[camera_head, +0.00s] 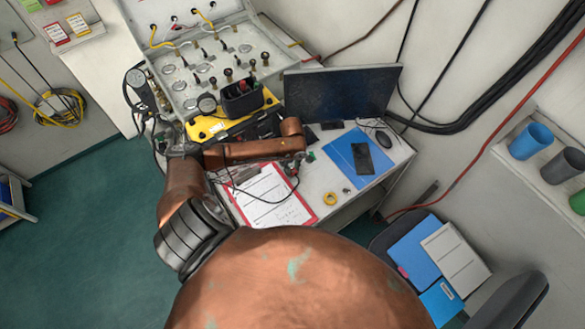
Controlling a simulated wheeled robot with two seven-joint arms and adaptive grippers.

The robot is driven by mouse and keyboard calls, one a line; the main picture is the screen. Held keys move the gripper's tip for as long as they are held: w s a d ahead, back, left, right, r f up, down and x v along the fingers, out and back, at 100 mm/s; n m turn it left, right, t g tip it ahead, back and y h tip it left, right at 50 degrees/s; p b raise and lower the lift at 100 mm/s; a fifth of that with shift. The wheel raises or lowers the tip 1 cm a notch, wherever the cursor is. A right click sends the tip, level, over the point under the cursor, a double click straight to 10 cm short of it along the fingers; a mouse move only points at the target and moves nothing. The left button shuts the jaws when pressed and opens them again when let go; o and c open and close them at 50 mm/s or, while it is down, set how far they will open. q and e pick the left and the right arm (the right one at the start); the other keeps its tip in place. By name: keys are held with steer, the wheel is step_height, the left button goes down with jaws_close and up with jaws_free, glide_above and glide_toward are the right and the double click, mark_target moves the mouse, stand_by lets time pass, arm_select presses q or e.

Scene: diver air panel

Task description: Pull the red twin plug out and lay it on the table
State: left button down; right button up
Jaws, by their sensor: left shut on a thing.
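My left arm comes in from the lower left and reaches right across the desk. Its copper wrist bends back toward the yellow unit (205,129), which stands below the gauge panel (216,68). My left gripper (268,127) is dark and small beside the yellow unit's right part. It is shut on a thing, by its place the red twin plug. The plug is hidden or too small to make out, and I cannot tell whether it sits in a socket. The table (327,184) is white. My right gripper is not in view.
A red clipboard (271,196) with paper, a yellow tape roll (330,198) and a blue folder (348,145) with a dark phone lie on the table. A monitor (340,94) stands behind, near a mouse (383,138). Bare table shows around the tape roll. A black open box (242,99) stands near the panel.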

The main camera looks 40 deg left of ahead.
arm_select(q)
steer(key=shift+f, duration=0.1)
steer(key=c, duration=1.5)
jaws_free()
steer(key=shift+c, duration=0.2)
step_height(320, 180, up, 12)
